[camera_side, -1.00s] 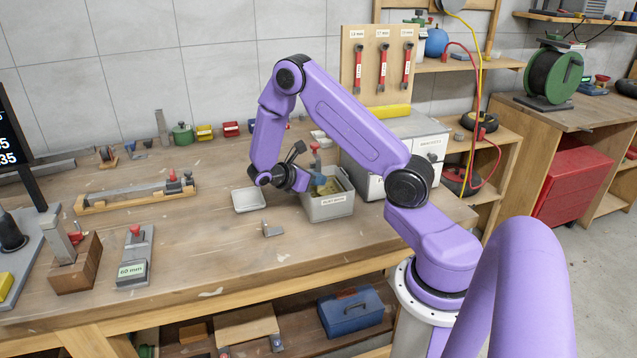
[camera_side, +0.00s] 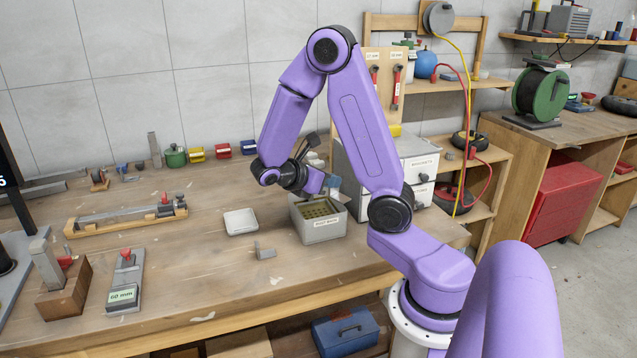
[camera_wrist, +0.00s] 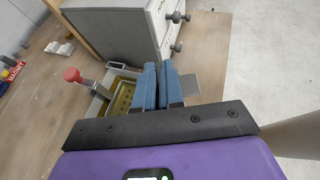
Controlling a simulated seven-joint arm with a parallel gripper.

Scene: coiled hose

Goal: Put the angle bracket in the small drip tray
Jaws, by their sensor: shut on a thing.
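A small grey L-shaped piece that looks like an angle bracket (camera_side: 265,252) lies on the bench in the side view, in front of the shallow white drip tray (camera_side: 241,222), apart from it. The tray looks empty. My gripper (camera_side: 332,184) is above the back of a grey labelled bin (camera_side: 318,232), right of the tray. In the wrist view my gripper's blue fingers (camera_wrist: 166,84) are shut on a flat grey piece (camera_wrist: 189,84) that sticks out to their right. Most of that piece is hidden, so I cannot tell its full shape.
A grey drawer cabinet (camera_side: 418,166) stands close to the right of the bin. A red-knobbed grey tool (camera_wrist: 72,76) shows beside the bin in the wrist view. Gauge blocks and a long wooden holder (camera_side: 125,223) occupy the left. The bench between holder and tray is clear.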

